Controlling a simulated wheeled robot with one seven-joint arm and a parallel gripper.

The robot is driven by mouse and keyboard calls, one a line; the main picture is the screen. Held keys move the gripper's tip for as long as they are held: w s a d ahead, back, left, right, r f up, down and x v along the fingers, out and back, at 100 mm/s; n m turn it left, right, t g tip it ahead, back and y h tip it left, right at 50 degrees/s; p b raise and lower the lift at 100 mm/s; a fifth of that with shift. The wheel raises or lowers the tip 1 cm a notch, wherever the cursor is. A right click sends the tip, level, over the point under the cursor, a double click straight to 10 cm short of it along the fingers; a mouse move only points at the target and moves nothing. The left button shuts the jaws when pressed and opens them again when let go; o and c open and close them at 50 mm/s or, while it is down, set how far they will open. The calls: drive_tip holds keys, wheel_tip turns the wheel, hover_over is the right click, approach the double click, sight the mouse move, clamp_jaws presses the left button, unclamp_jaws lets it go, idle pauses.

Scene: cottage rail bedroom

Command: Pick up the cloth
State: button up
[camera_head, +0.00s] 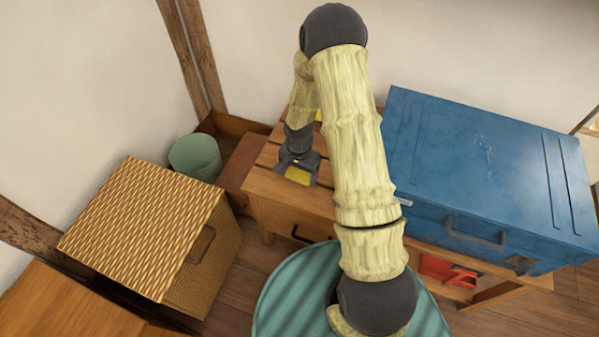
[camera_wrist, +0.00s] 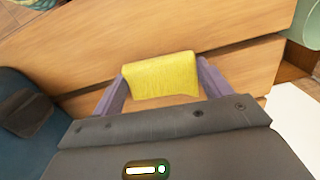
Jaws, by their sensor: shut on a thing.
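The yellow cloth (camera_wrist: 160,74) sits between the two purple fingers of my gripper (camera_wrist: 161,82) in the wrist view, with a finger against each side. My gripper (camera_head: 297,168) is shut on it. In the head view a yellow patch of the cloth (camera_head: 298,176) shows at my gripper, over the left end of the slatted wooden bench (camera_head: 275,192). I cannot tell whether the cloth touches the slats or is a little above them. My gripper hides part of the cloth in the head view.
A large blue case (camera_head: 470,165) covers the bench's right side. A wicker box (camera_head: 150,225) and a green bin (camera_head: 195,157) stand at left. A red item (camera_head: 447,271) lies under the case. A small yellow patch (camera_head: 319,115) shows beside my arm.

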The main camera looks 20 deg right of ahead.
sight(299, 172)
wheel_tip(299, 172, up, 10)
drive_tip(key=p, duration=0.2)
drive_tip(key=shift+p, duration=0.35)
drive_tip(key=shift+o, duration=1.4)
drive_tip(key=shift+c, duration=0.9)
drive_tip(key=w+n, duration=0.1)
drive_tip(key=n, duration=0.4)
drive_tip(key=w+n, duration=0.1)
drive_tip(key=n, duration=0.2)
drive_tip(key=shift+w+d+r, duration=0.15)
drive_tip(key=shift+w+r, duration=0.15)
